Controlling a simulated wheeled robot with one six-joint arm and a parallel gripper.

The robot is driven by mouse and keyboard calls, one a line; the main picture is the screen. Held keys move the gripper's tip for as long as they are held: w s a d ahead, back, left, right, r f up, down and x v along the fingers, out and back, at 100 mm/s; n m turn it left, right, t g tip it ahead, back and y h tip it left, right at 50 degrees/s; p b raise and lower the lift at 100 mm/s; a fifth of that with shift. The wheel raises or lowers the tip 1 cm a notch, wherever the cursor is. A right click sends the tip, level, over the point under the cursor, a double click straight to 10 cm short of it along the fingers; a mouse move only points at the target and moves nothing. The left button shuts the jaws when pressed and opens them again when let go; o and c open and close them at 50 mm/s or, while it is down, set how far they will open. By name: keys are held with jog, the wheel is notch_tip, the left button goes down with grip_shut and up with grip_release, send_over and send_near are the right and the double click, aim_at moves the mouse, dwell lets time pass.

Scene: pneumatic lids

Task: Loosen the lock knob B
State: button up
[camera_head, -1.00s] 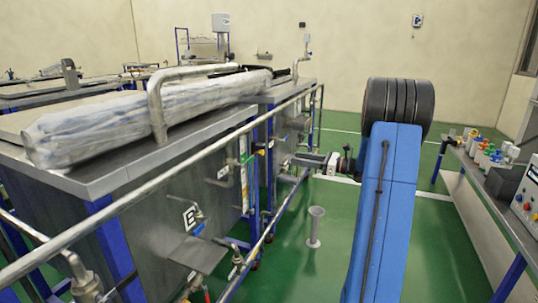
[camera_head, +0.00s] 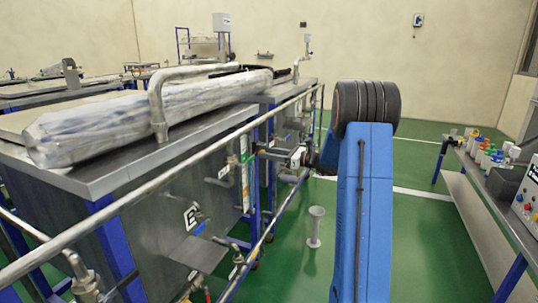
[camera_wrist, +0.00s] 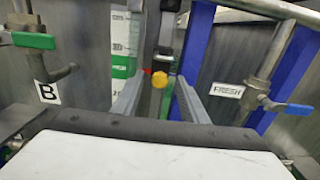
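A small yellow knob (camera_wrist: 159,80) shows in the middle of the wrist view, on or in front of an upright grey post. A small red mark shows just left of it. My gripper (camera_wrist: 159,77) is open, its two grey fingers pointing ahead on either side of the knob in the picture; I see no contact and cannot tell the gap. A "B" label (camera_wrist: 47,92) is on the steel wall at left; a B label also shows in the head view (camera_head: 191,217). In the head view my gripper (camera_head: 298,157) is beside the tank frame, small and partly hidden by my arm.
A green-handled valve (camera_wrist: 33,40) is at left and a blue-handled valve (camera_wrist: 275,104) at right, by a "FRESH" label (camera_wrist: 227,91). Long steel rails (camera_head: 150,197) run along the tanks. A grey floor stand (camera_head: 315,228) and a right-hand bench (camera_head: 490,190) flank the open green floor.

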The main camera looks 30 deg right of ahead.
jog(key=shift+w, duration=0.1)
grip_shut()
jog(key=shift+n, duration=0.3)
jog(key=n, duration=2.3)
jog(key=shift+a+f, duration=0.1)
jog(key=shift+f, duration=0.1)
jog(key=shift+n, duration=0.3)
